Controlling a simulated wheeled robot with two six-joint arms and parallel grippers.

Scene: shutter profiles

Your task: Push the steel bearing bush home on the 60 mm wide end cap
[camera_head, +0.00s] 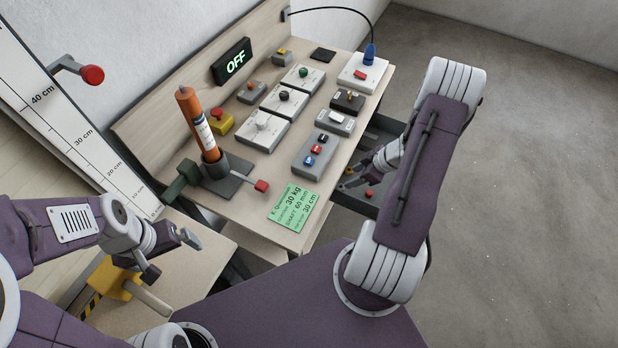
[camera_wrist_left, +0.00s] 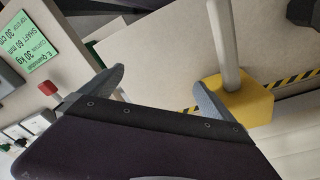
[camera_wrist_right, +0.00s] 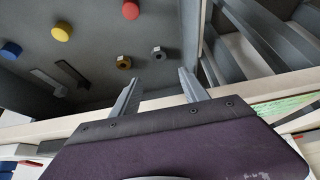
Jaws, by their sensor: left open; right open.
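A small steel-grey ring with a hole (camera_wrist_right: 158,53), which looks like the bearing bush, lies on the floor of the open drawer (camera_head: 355,195). A similar brass-coloured piece (camera_wrist_right: 124,62) lies beside it. I cannot tell which part is the 60 mm wide end cap. My right gripper (camera_head: 358,175) is open and empty at the drawer; its fingers (camera_wrist_right: 158,80) point towards the ring, apart from it. My left gripper (camera_head: 170,252) is open and empty above the low side bench, near a yellow block with a pale handle (camera_head: 118,280); this also shows in the left wrist view (camera_wrist_left: 240,100).
An orange tube (camera_head: 200,125) leans in a dark holder with a red-knobbed lever (camera_head: 262,186). Several switch boxes (camera_head: 262,130) and a green card (camera_head: 294,206) are on the workbench. Yellow (camera_wrist_right: 62,31), blue (camera_wrist_right: 11,50) and red (camera_wrist_right: 131,10) round pieces are in the drawer.

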